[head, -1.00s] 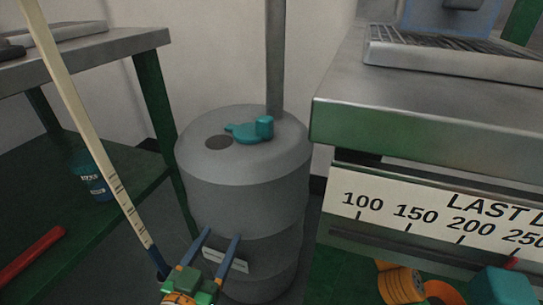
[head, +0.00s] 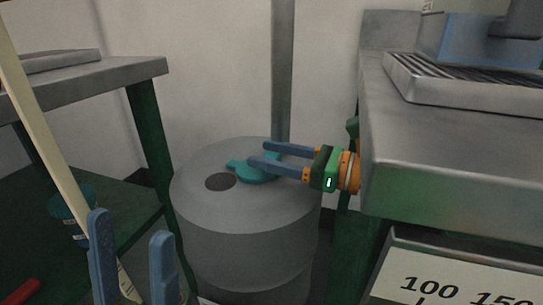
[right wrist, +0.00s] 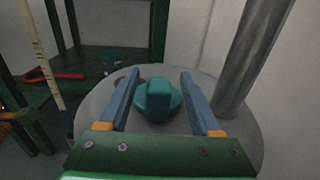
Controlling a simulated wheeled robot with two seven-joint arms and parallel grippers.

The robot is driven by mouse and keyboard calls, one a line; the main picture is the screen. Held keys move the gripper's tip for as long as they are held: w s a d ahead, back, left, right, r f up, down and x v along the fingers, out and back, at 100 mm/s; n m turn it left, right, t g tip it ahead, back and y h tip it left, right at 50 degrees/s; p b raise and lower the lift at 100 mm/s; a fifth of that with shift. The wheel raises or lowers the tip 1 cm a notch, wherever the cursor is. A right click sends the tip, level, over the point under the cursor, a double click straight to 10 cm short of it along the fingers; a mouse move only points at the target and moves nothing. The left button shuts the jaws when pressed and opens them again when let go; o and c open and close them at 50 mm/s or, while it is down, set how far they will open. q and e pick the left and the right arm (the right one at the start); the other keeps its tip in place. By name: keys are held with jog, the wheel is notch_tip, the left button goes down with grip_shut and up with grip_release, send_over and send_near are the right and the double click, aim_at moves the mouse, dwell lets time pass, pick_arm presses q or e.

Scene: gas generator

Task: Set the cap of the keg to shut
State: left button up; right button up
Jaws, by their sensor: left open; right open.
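The grey keg (head: 245,225) stands between two benches in the head view. Its teal cap (head: 238,166) lies on the keg's top, beside a dark round spot (head: 220,182) that looks uncovered. In the right wrist view the cap (right wrist: 157,100) has a raised block and sits between the fingers. My right gripper (head: 258,154) reaches in from the right, open, with one finger on each side of the cap; I cannot tell if they touch it. It also shows in the right wrist view (right wrist: 160,73). My left gripper (head: 129,225) is open and empty at the lower left.
A grey pole (head: 283,70) rises behind the keg. A metal-topped bench (head: 450,150) stands close on the right, and a green-legged bench (head: 155,120) on the left. A long pale stick (head: 45,140) leans at the left.

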grip_shut()
dwell(1.4)
